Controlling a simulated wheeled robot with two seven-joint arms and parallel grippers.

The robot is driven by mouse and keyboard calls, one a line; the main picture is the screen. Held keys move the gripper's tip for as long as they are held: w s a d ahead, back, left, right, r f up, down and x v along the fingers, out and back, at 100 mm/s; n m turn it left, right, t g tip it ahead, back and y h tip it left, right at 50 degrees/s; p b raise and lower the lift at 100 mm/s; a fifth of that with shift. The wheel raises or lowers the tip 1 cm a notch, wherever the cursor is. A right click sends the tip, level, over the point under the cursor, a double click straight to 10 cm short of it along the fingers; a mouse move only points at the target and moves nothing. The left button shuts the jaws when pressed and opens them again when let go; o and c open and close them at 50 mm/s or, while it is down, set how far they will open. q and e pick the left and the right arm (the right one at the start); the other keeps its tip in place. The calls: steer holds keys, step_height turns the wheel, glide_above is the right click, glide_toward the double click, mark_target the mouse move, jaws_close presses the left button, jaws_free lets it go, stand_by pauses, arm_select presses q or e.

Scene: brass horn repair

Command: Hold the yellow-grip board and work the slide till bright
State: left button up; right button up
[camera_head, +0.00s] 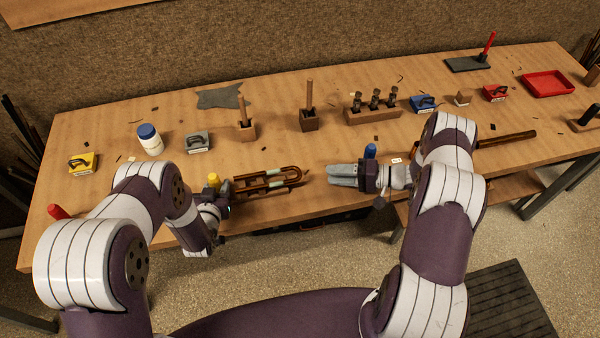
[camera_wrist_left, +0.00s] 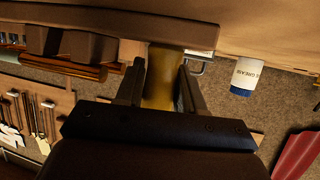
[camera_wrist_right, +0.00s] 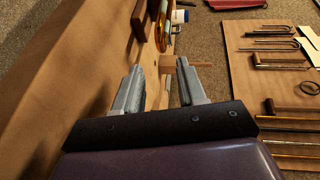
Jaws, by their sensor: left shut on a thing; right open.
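A yellow grip (camera_head: 213,180) stands at the left end of the slide at the bench's front. My left gripper (camera_head: 226,190) is shut around this grip (camera_wrist_left: 162,78), which shows between its fingers in the left wrist view. The slide (camera_head: 285,171) is a U of brownish copper tubes with its bend to the right; its tubes also show in the left wrist view (camera_wrist_left: 65,69). The board under it is mostly hidden. My right gripper (camera_head: 334,174) is open and empty, right of the slide and apart from it; it also shows in the right wrist view (camera_wrist_right: 160,72).
A blue grip (camera_head: 370,150) stands just behind my right gripper. Handled blocks in yellow (camera_head: 83,163), grey (camera_head: 198,142), blue (camera_head: 423,104) and red (camera_head: 495,93) lie further back. A white jar (camera_head: 150,141) and a red tray (camera_head: 547,84) stand on the bench.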

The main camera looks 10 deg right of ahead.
mark_target(299, 172)
steer(key=x, duration=1)
steer(key=shift+w+a, duration=0.15)
steer(key=shift+a, duration=0.25)
jaws_close()
